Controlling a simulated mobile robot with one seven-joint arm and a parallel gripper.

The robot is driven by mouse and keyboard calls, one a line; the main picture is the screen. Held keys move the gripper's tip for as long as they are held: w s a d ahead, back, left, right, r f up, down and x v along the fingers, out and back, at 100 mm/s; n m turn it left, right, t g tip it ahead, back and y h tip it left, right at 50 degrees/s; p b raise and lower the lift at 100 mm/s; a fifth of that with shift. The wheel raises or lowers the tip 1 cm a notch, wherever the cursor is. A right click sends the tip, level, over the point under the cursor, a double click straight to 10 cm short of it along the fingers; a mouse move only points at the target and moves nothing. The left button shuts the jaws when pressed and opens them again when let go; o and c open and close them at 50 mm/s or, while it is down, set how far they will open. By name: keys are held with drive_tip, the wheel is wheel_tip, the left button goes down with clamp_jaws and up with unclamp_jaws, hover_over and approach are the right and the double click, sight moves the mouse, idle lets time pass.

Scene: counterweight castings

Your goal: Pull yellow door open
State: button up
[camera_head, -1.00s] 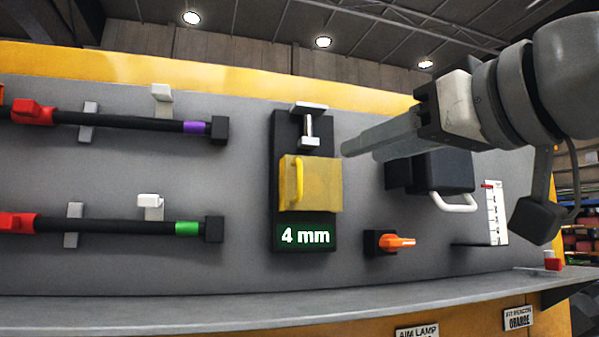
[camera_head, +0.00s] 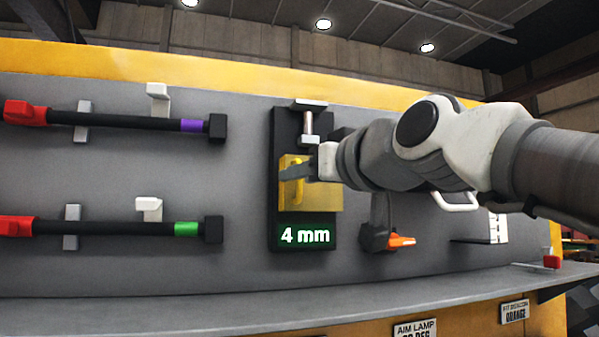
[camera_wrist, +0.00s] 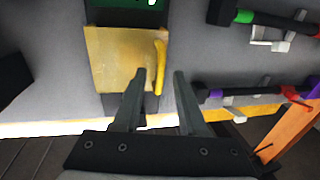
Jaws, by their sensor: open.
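The yellow door (camera_head: 318,200) is a small box-like cover with a vertical yellow handle, on a black panel above a green "4 mm" display. It looks shut. My gripper (camera_head: 284,171) is in front of the door's upper part, partly covering the door and handle. In the wrist view, which is turned upside down, the yellow door (camera_wrist: 115,62) is ahead, and the yellow handle (camera_wrist: 160,66) stands at its right edge.
Black bars with purple (camera_head: 193,125) and green (camera_head: 186,229) bands hang on the left. A white clamp (camera_head: 308,138) sits above the door. An orange handle (camera_head: 402,241) and white handle (camera_head: 457,203) are at right. A grey ledge (camera_head: 200,308) runs below.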

clamp_jaws()
idle(1.4)
